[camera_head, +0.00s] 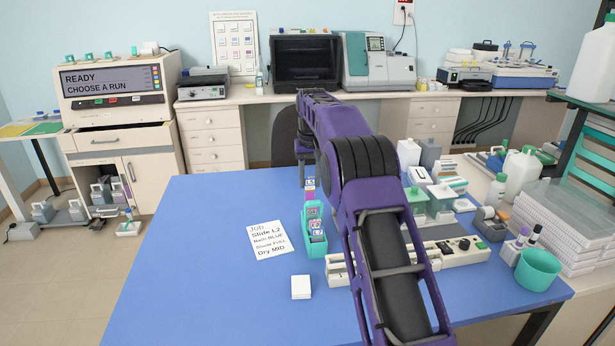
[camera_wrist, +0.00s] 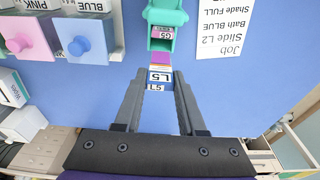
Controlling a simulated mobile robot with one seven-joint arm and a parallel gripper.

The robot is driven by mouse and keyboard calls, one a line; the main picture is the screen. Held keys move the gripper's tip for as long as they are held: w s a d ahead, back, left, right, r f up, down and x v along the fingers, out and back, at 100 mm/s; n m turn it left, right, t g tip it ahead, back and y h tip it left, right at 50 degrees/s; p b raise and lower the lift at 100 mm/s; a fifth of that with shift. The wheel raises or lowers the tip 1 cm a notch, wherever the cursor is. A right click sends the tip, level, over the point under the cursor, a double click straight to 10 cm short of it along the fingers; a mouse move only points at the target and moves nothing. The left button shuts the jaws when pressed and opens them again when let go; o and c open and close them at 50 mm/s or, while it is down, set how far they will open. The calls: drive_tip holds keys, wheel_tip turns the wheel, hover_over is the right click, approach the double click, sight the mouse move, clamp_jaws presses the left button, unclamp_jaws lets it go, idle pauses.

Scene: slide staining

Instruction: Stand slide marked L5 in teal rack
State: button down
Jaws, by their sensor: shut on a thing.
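The slide marked L5 (camera_wrist: 160,76) is between my gripper's fingers (camera_wrist: 159,83) in the wrist view, its label facing the camera and a coloured strip at its far end. My gripper is shut on it. In the head view the slide (camera_head: 309,184) is held just above and behind the teal rack (camera_head: 316,249); my arm hides most of the gripper. The rack stands on the blue table and holds other labelled slides, one reading L7.
A job card (camera_head: 268,240) lies left of the rack, and a white stack (camera_head: 301,287) lies in front. Staining baths with pink (camera_wrist: 22,38) and blue (camera_wrist: 86,38) fronts show in the wrist view. A teal cup (camera_head: 538,270) stands at right. The table's left side is clear.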

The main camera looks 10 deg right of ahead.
sight(310, 197)
drive_tip(key=shift+f+b, duration=0.5)
drive_tip(key=shift+f, duration=3.15)
drive_tip(key=shift+f, duration=0.3)
drive_tip(key=shift+c, duration=2.1)
unclamp_jaws()
wheel_tip(310, 197, up, 17)
drive_tip(key=s+p, duration=0.1)
drive_tip(key=s, duration=0.1)
drive_tip(key=shift+s, duration=0.35)
drive_tip(key=shift+r, duration=0.1)
